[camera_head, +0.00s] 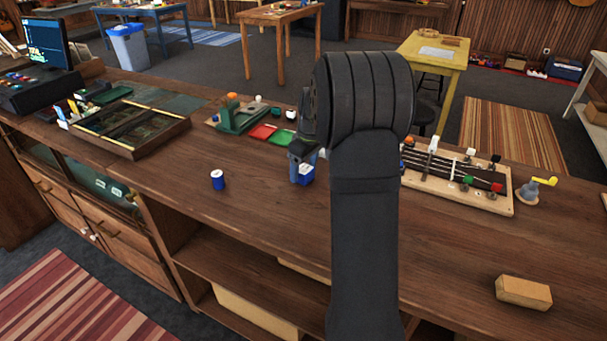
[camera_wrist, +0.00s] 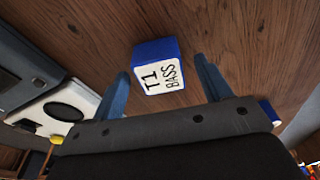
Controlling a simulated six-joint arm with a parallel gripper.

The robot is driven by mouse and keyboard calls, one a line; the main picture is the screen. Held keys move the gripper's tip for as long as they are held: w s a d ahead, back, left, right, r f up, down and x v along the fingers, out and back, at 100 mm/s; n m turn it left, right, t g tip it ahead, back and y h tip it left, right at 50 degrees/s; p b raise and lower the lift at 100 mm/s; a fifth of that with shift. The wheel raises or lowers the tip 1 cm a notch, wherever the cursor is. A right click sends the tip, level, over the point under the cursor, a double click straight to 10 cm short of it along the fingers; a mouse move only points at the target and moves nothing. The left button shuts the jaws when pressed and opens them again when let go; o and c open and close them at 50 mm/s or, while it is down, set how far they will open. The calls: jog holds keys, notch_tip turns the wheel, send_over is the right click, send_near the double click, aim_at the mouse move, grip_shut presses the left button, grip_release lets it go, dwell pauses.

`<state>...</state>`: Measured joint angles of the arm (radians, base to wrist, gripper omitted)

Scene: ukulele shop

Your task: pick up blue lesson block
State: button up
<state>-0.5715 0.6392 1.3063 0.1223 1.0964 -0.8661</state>
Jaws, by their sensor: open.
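The blue lesson block (camera_wrist: 151,48) has a white face lettered "T1 BASS" in the wrist view. In the head view the block (camera_head: 307,178) is on the wooden counter, right by the gripper's tip. My gripper (camera_head: 300,160) is over the counter at the block, partly hidden behind my own arm. In the wrist view my gripper (camera_wrist: 161,66) is open, with one blue finger on each side of the block. The block shows between and just beyond the fingertips. I cannot tell whether either finger touches it.
A blue spool with a white top (camera_head: 217,181) stands left of the block. A fretboard-like board (camera_head: 470,190) with small coloured pieces lies right of my arm. A tan block (camera_head: 523,292) lies front right. The front counter is mostly clear.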

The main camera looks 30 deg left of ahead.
jog(key=shift+a+f, duration=0.1)
jog(key=shift+f, duration=0.6)
jog(key=shift+c, duration=0.4)
jog(key=c, duration=1)
jog(key=shift+r, duration=0.1)
